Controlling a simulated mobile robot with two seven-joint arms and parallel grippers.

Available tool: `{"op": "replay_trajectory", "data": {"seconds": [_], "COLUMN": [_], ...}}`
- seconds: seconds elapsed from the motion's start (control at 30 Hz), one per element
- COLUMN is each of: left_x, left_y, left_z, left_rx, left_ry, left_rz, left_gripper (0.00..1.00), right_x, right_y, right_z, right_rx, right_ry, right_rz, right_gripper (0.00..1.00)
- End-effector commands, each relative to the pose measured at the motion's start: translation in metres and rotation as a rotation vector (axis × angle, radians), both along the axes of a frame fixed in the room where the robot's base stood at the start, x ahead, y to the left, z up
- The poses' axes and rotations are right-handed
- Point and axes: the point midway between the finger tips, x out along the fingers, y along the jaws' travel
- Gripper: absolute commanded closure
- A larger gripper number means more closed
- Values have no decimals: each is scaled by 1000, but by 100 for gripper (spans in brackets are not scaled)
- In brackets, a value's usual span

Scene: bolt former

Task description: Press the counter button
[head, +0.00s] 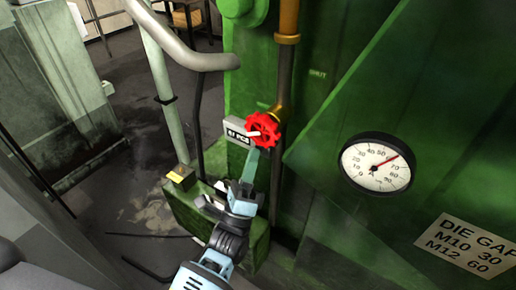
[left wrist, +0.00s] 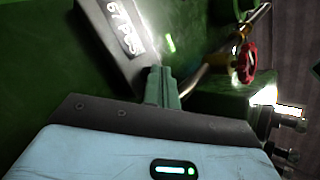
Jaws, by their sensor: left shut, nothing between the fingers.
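The counter (head: 237,132) is a small box on the green machine with a pale display reading a number and "PCS"; the digits are hard to read. In the left wrist view the counter (left wrist: 118,40) is a dark box with the lit display, tilted in the picture. I cannot make out its button. My left gripper (head: 253,156) is shut and empty, its fingertips just below the counter and the red valve wheel in the head view. In the left wrist view my left gripper (left wrist: 161,78) points at the counter's lower right edge; whether it touches is unclear. My right gripper is not in view.
A red valve wheel (head: 263,131) on a brass pipe (head: 287,40) sits close right of the counter. A round gauge (head: 377,165) and a die gap sign (head: 468,245) are to the right.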

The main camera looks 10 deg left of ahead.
Motion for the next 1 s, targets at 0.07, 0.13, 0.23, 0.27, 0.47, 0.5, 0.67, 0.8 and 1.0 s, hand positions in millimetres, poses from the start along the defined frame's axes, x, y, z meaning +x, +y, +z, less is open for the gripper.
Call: {"op": "replay_trajectory", "data": {"seconds": [0.07, 0.13, 0.23, 0.27, 0.47, 0.5, 0.67, 0.8, 1.0], "left_x": [1, 2, 3, 3, 3, 3, 1, -5, -13], "left_y": [0, -1, -1, -1, -1, -1, -1, 1, 4], "left_z": [0, 0, 0, 0, 0, 0, 1, 1, 0], "left_rx": [0, 0, 0, 0, 0, 0, 0, 1, -2], "left_ry": [0, 0, 0, 0, 0, 0, 0, 0, 2], "left_rz": [0, 0, 0, 0, 0, 0, 0, -1, -1], "left_gripper": [100, 100, 100, 100, 100, 100, 100, 100, 100], "right_x": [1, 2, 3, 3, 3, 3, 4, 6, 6], "right_y": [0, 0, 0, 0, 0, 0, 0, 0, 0], "right_z": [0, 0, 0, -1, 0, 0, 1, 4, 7], "right_rx": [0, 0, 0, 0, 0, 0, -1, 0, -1], "right_ry": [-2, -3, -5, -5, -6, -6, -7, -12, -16], "right_rz": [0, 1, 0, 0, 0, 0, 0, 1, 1], "right_gripper": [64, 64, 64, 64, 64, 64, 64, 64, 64]}}
